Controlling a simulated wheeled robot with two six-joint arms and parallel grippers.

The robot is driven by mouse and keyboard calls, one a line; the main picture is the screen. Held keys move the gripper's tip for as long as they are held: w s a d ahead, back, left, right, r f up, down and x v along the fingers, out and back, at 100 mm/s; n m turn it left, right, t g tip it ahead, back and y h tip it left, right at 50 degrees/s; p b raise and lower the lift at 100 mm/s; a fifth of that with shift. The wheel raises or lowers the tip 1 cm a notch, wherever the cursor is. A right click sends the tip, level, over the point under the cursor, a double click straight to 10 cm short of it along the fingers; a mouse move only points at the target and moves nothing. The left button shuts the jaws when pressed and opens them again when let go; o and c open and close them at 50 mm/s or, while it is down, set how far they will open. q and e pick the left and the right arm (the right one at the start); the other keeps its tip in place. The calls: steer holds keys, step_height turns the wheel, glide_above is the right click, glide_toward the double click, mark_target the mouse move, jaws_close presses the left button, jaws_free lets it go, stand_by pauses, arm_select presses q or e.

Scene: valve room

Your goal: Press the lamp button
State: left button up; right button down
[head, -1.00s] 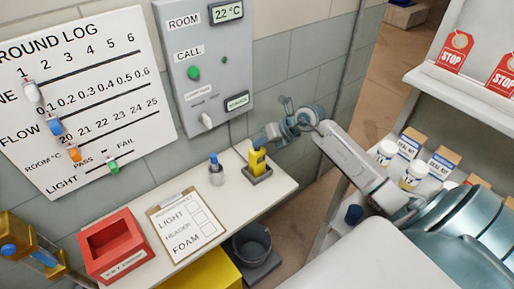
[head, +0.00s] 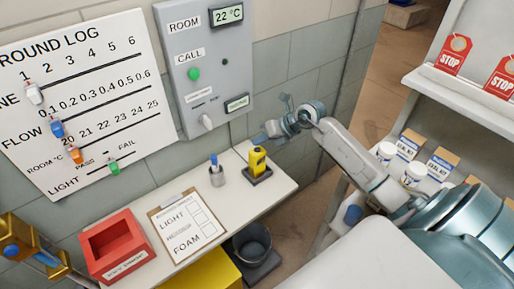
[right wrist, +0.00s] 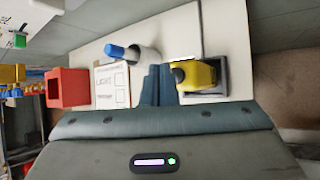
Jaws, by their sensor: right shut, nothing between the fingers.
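A grey wall panel (head: 207,90) carries a green round button (head: 194,74) below the word CALL. A pale knob (head: 206,122) sticks out lower down, below a small label too small to read. I cannot tell from lettering which one is the lamp button. My right gripper (head: 261,138) is shut and empty, right of the panel's lower edge and above a yellow device (head: 258,161), apart from the panel. In the right wrist view the shut fingers (right wrist: 159,84) show between the yellow device and a cup.
The white shelf below the panel holds a cup with a blue-topped item (head: 215,172), a clipboard (head: 187,222) and a red box (head: 116,245). A slider board (head: 85,100) hangs left. A bucket (head: 252,244) stands below. Shelving with jars (head: 414,175) is at right.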

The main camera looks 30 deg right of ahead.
mark_target(261, 151)
steer(key=shift+r+p, duration=1.45)
steer(key=shift+r, duration=1.3)
